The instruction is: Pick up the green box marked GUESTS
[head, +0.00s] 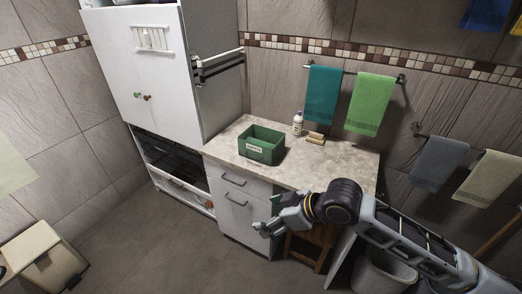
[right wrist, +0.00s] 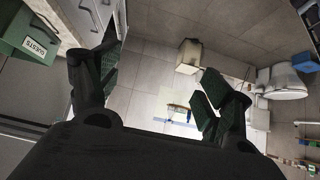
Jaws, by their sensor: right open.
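The green box (head: 262,143) stands upright on the marble-look counter (head: 326,160), open at the top, with a white label on its front face. In the right wrist view the box (right wrist: 24,30) shows at the upper left, and its label reads GUESTS. My right gripper (head: 266,214) is in front of the counter, below and to the right of the box, apart from it. In the right wrist view its two fingers (right wrist: 155,95) are spread wide with nothing between them. My left gripper is in neither view.
A white bottle (head: 297,123) and a small wooden item (head: 316,138) stand right of the box. A tall white cabinet (head: 160,75) rises at its left. Towels hang on the wall behind. A wooden stool (head: 312,246) and a bin (head: 384,270) are under my right arm.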

